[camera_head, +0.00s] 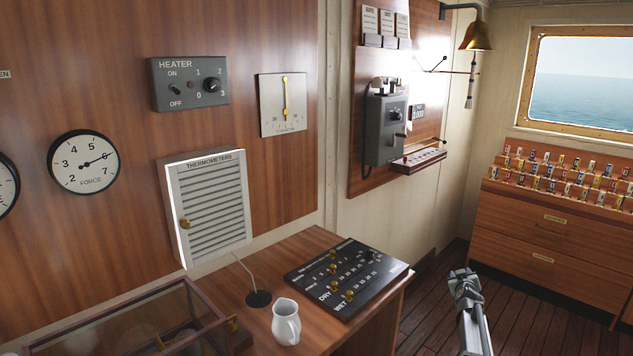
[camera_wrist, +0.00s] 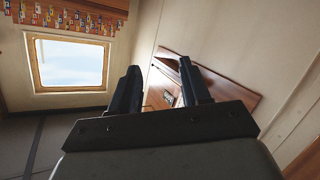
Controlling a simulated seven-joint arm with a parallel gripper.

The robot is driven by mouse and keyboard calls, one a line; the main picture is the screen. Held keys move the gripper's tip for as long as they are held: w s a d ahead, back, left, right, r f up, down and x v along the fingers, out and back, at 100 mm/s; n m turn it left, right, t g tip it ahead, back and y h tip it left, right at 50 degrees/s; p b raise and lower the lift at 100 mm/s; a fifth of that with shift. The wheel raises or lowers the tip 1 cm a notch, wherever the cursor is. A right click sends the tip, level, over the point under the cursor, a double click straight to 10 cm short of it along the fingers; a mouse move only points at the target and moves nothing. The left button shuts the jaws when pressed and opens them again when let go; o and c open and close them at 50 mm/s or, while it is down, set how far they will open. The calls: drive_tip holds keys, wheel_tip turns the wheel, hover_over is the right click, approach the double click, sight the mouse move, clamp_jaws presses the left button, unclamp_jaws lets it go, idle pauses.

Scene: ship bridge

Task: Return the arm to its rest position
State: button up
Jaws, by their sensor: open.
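My gripper (camera_head: 463,278) is at the lower right of the head view, at the end of my grey arm, over the dark plank floor to the right of the desk. It touches nothing there. In the wrist view its two dark fingers (camera_wrist: 158,90) stand apart with nothing between them. Beyond the fingers, a wooden wall panel (camera_wrist: 222,88) and a window (camera_wrist: 70,63) show, turned in the picture.
The wooden desk (camera_head: 323,240) bears a black panel with brass knobs (camera_head: 345,277), a white jug (camera_head: 286,322) and a glass-topped case (camera_head: 130,320). A white louvred thermometer box (camera_head: 208,207) hangs above. A flag cabinet (camera_head: 545,235) stands at right. Floor (camera_head: 425,295) is clear between.

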drive_tip(key=s+a+f+g+y, duration=0.2)
drive_tip(key=s+a+f, duration=0.4)
drive_tip(key=f, duration=0.4)
drive_tip(key=s+a+f+g+y, duration=0.2)
drive_tip(key=s+a+f, duration=0.2)
drive_tip(key=a+f, duration=0.4)
drive_tip(key=s+a+f+g+y, duration=0.1)
drive_tip(key=s+a+f+g, duration=0.2)
drive_tip(key=s+a+f, duration=0.45)
drive_tip(key=s+a+f+g+y, duration=0.1)
drive_tip(key=s+a+f+g, duration=0.25)
drive_tip(key=s+f, duration=0.6)
drive_tip(key=s+a+f+g, duration=0.2)
drive_tip(key=s+a+f, duration=0.1)
drive_tip(key=s, duration=0.6)
drive_tip(key=s+a+f+g, duration=0.3)
drive_tip(key=s+a, duration=0.1)
drive_tip(key=s, duration=0.5)
drive_tip(key=s+a+m+g+h, duration=0.1)
drive_tip(key=s+g, duration=0.4)
drive_tip(key=s, duration=1.7)
drive_tip(key=shift+s+a+r+g, duration=0.3)
drive_tip(key=shift+a+g, duration=0.05)
drive_tip(key=shift+a, duration=0.1)
